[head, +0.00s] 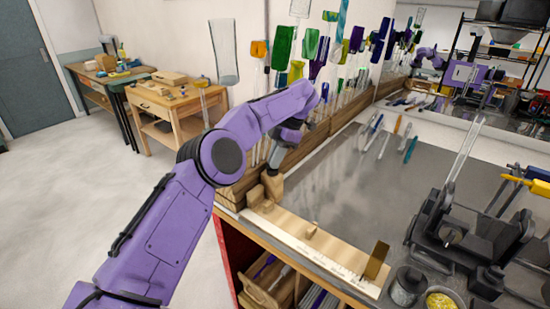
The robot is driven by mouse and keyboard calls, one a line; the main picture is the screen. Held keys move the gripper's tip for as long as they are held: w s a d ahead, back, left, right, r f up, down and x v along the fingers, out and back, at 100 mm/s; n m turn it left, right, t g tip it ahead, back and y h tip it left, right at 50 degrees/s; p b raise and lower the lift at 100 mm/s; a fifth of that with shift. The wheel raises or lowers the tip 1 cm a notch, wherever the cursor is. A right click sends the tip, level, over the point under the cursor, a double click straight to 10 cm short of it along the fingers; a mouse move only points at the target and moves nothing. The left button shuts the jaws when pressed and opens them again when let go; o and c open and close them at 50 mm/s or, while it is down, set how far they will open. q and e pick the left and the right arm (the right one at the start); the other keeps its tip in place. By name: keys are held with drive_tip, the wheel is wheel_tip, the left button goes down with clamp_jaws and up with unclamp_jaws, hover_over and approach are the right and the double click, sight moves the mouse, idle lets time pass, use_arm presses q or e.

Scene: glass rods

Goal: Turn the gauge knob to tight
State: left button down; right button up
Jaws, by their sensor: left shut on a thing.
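The gauge (338,252) is a long pale wooden board with a ruled scale, lying along the bench's near left edge. A brass plate (376,261) stands upright at its right end, and a small wooden peg (312,230) stands near its middle. At its far left end is a light wooden knob (271,190). My left gripper (272,174) points down at this knob and is shut on it; the fingertips are small and partly hidden. Any tight mark on the knob is too small to read. My right gripper is not in view.
A dark metal fixture (470,235) holding a glass rod stands on the bench at right, with cups (407,287) in front. Several tools (385,135) lie at the back. The grey bench top (345,190) is clear mid-way.

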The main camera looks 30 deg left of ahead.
use_arm(q)
drive_tip(key=shift+d+f, duration=0.1)
drive_tip(key=shift+f, duration=0.1)
idle(0.3)
drive_tip(key=c, duration=1.2)
unclamp_jaws()
drive_tip(key=shift+s+r, duration=0.1)
drive_tip(key=shift+o, duration=0.2)
